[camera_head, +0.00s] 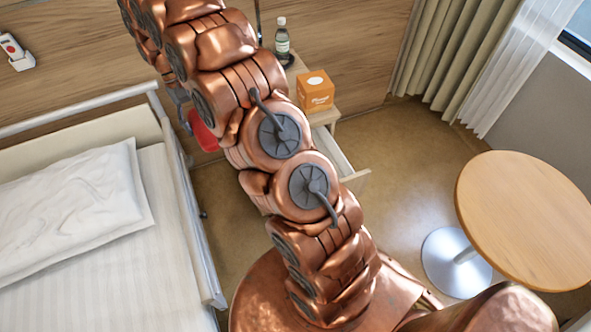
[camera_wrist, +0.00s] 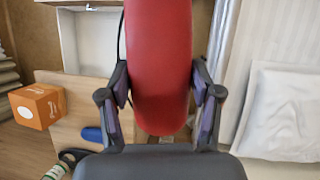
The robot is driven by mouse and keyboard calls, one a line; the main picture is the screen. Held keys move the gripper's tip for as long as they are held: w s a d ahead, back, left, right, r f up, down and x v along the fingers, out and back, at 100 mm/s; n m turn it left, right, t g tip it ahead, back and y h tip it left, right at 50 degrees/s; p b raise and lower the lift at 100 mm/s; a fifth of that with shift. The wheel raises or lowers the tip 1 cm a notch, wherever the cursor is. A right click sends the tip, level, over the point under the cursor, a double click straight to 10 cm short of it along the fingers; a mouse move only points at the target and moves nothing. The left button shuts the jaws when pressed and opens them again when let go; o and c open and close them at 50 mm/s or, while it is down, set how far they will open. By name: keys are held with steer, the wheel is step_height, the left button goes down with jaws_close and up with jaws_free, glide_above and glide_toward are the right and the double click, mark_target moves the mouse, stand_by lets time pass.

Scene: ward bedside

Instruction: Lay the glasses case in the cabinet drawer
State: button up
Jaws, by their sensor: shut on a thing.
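The glasses case is a long, rounded red case (camera_wrist: 160,60). My gripper (camera_wrist: 161,105) is shut on it, with one finger on each long side. In the head view the case (camera_head: 203,133) shows as a red patch left of my arm, between bed and cabinet; my arm hides most of the gripper. The cabinet drawer (camera_head: 349,170) is pulled open below the cabinet top, partly hidden by my arm. In the wrist view the drawer's pale interior (camera_wrist: 92,42) lies behind and left of the case, and its visible part looks empty.
The cabinet top (camera_wrist: 65,92) holds an orange box (camera_wrist: 38,106), a bottle (camera_head: 282,40) and a small blue object (camera_wrist: 93,134). A bed (camera_head: 100,270) with a pillow (camera_head: 75,205) stands left. A round table (camera_head: 525,215) stands right. Floor is clear between drawer and table.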

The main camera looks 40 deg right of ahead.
steer(key=s+d+f+m+t+y+b, duration=0.1)
steer(key=s+d+f+m+t+b, duration=0.25)
steer(key=d+f+m+b, duration=0.7)
steer(key=s+d+f+m+t+y+b, duration=0.2)
steer(key=s+d+f+m+b, duration=0.3)
steer(key=d+f+m+b, duration=0.5)
steer(key=s+d+f+m+t+y+b, duration=0.1)
steer(key=s+d+f+m+t+b, duration=0.25)
steer(key=d+f+m+b, duration=0.7)
steer(key=shift+s+a+f+n+g+b, duration=0.15)
steer(key=shift+f+n+b, duration=0.3)
steer(key=shift+f, duration=1.9)
steer(key=shift+s+a+f+n+g+b, duration=0.15)
steer(key=shift+f+n+b, duration=0.35)
steer(key=shift+f, duration=1.9)
steer(key=shift+s+f+n+g+b, duration=0.15)
steer(key=shift+f+n+b, duration=0.3)
steer(key=shift+f, duration=1.9)
steer(key=o, duration=1.2)
steer(key=shift+f, duration=0.1)
steer(key=shift+c, duration=0.2)
